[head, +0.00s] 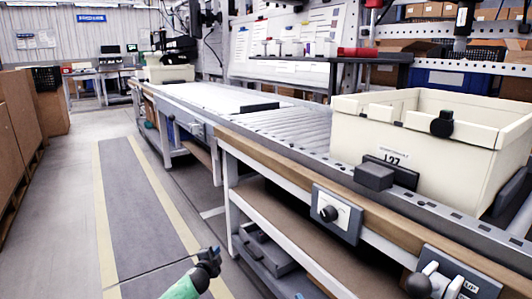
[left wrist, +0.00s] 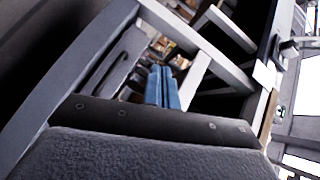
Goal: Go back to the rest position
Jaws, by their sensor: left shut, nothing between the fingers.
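My left gripper (head: 213,251) is low in the head view, left of the workbench legs and over the floor. A green part of my left arm comes in below it. In the left wrist view its two blue fingers (left wrist: 163,88) lie side by side, shut, with nothing seen between them. It is apart from the bench and holds nothing. My right gripper shows in neither view.
A long roller conveyor bench (head: 300,128) runs along the right. A cream crate (head: 480,165) labelled L27 stands on it. Control boxes (head: 337,213) jut from its front. A grey floor lane (head: 140,205) is clear. Cardboard boxes (head: 52,112) stand at the left.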

